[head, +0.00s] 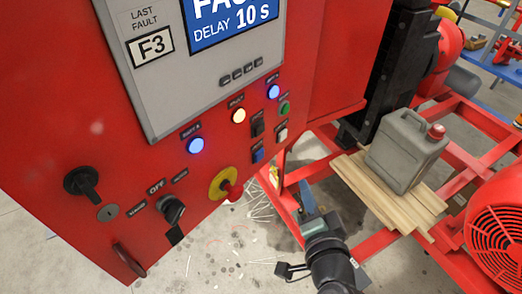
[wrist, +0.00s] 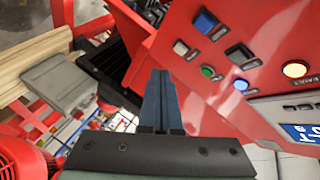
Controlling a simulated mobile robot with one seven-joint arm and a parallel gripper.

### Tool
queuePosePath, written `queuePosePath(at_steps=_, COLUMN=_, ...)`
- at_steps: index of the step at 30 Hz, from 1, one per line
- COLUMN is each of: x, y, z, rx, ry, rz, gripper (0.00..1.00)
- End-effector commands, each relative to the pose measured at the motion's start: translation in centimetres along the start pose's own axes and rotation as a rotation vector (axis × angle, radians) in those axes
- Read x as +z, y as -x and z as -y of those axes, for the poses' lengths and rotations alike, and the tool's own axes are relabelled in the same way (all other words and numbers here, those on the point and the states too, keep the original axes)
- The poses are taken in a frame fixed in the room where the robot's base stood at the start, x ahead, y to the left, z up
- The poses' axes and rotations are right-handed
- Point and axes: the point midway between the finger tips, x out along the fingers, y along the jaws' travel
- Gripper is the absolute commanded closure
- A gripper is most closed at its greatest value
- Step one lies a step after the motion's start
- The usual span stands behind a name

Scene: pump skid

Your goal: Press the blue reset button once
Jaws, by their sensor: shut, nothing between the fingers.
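A square blue push button (head: 258,155) sits at the lower edge of the red panel's control cluster. It also shows in the wrist view (wrist: 205,22), at upper right. Its label is too small to read. My gripper (head: 306,192) is below and to the right of the cluster in the head view, apart from the panel. In the wrist view its fingers (wrist: 157,75) are together and empty, with the blue button up and to the right of their tips. Two round blue lights (head: 195,145) (head: 273,91) on the panel are lit.
Beside the blue button are a white button (head: 281,134), a black one (head: 257,125) and a green one (head: 284,108). An amber light (head: 238,115) glows. A yellow-and-red emergency stop (head: 224,183) sticks out nearby. A grey jerrycan (head: 403,150) stands on planks (head: 375,195) at right.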

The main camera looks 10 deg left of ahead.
Motion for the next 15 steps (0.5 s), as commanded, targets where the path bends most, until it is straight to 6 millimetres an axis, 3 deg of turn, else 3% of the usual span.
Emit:
queuePosePath(at_steps=8, x=0.0, y=-0.2, z=0.2, rx=-0.001, ry=0.004, rz=-0.001, gripper=1.0)
queuePosePath(at_steps=15, x=1.1, y=-1.8, z=1.6, rx=-0.002, ry=0.004, rz=0.001, gripper=1.0)
